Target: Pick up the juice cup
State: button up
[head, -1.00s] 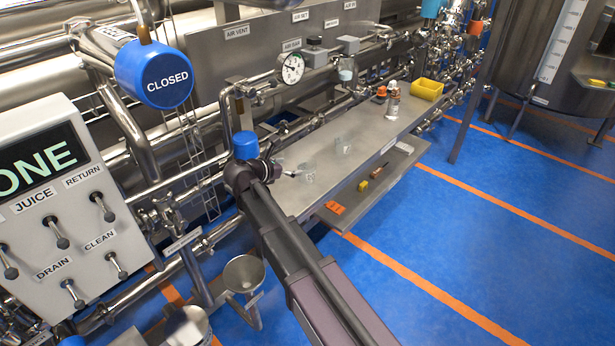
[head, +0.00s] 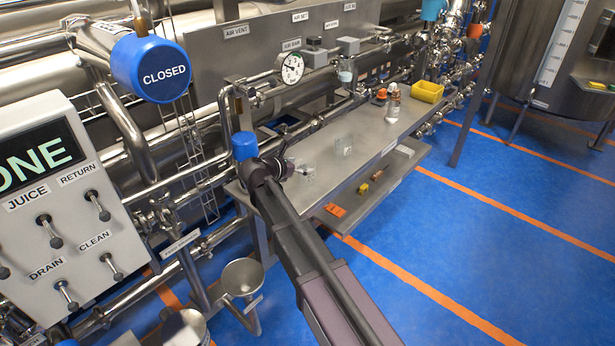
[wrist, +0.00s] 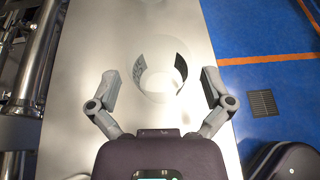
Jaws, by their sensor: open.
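A clear, see-through cup (wrist: 163,92) stands on the steel bench in the wrist view, ahead of my gripper (wrist: 160,80). My gripper is open, with one finger to each side of the cup and a visible gap on both sides. In the head view the near clear cup (head: 309,171) is on the bench right beside my gripper (head: 299,168); my arm end partly covers that spot.
The steel bench (head: 365,152) also carries a white bottle (head: 393,103), an orange-topped item (head: 379,98) and a yellow bin (head: 427,91). A blue-capped pipe (head: 245,146) stands close left of my arm end. A lower shelf (head: 392,172) holds small coloured pieces. Blue floor lies clear to the right.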

jog(key=shift+b+x, duration=0.35)
jog(key=shift+x, duration=0.9)
jog(key=c, duration=0.7)
